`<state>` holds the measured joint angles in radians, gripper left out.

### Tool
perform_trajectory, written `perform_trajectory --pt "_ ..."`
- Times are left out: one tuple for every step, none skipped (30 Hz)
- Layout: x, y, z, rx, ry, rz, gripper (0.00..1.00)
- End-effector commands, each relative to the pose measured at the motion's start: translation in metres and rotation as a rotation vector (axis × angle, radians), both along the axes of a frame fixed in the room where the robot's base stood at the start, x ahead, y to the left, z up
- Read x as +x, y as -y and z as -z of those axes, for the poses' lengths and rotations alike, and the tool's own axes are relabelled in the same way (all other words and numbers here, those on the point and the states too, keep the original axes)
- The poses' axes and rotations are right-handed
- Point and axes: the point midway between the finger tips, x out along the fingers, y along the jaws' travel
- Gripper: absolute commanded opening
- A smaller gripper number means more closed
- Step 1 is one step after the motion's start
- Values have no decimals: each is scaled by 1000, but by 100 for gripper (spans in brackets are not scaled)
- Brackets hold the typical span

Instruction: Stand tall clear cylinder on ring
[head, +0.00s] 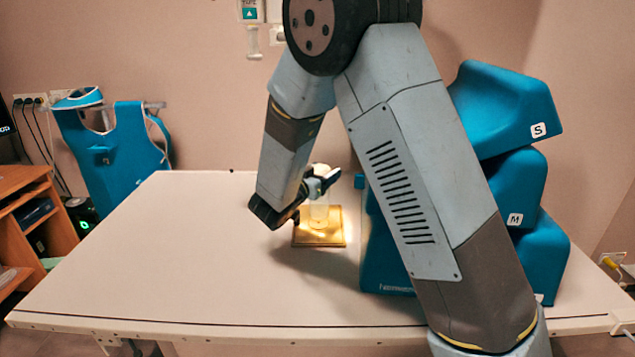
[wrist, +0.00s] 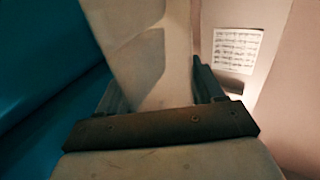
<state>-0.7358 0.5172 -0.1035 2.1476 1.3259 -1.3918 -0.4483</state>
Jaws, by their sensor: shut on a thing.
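In the head view the tall clear cylinder (head: 319,212) is upright over a square yellow-brown plate (head: 300,238). Its lower end appears to be at the plate's glowing middle; I cannot tell whether it touches. My gripper (head: 321,183) comes in from the left and is shut on the cylinder near its top. No separate ring can be made out on the plate. In the wrist view both fingers of my gripper (wrist: 160,88) show, with a pale see-through shape between them; its edges are hard to make out.
Blue stacked blocks marked S (head: 505,100) and M (head: 515,185) stand right of the plate, partly behind my arm. The white table (head: 150,260) is bare on the left and in front. A blue vest-like item (head: 120,150) is beyond the table's left edge.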

Motion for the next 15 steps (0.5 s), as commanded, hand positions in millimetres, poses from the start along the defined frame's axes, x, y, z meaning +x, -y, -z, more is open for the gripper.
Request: perform_trajectory --pt "-1 -1 8 -3 -3 -1 0" --pt "-1 -1 13 -3 -3 -1 0" --pt "-1 -1 18 -3 -3 -1 0" --pt "-1 -1 21 -2 -3 -1 0" --pt "-1 -1 23 -1 -2 -1 0" --pt "-1 -1 25 0 -1 -1 0" --pt "-1 -1 26 -1 -1 -1 0" --pt "-1 -1 26 0 0 -1 0" --pt "-1 -1 26 0 0 -1 0" --pt "-1 -1 26 0 0 -1 0" --pt "-1 -1 26 0 0 -1 0" --pt "-1 -1 26 0 0 -1 0" --pt "-1 -1 26 0 0 -1 0" --pt "-1 -1 26 0 0 -1 0" --pt "-1 -1 27 0 0 -1 0"
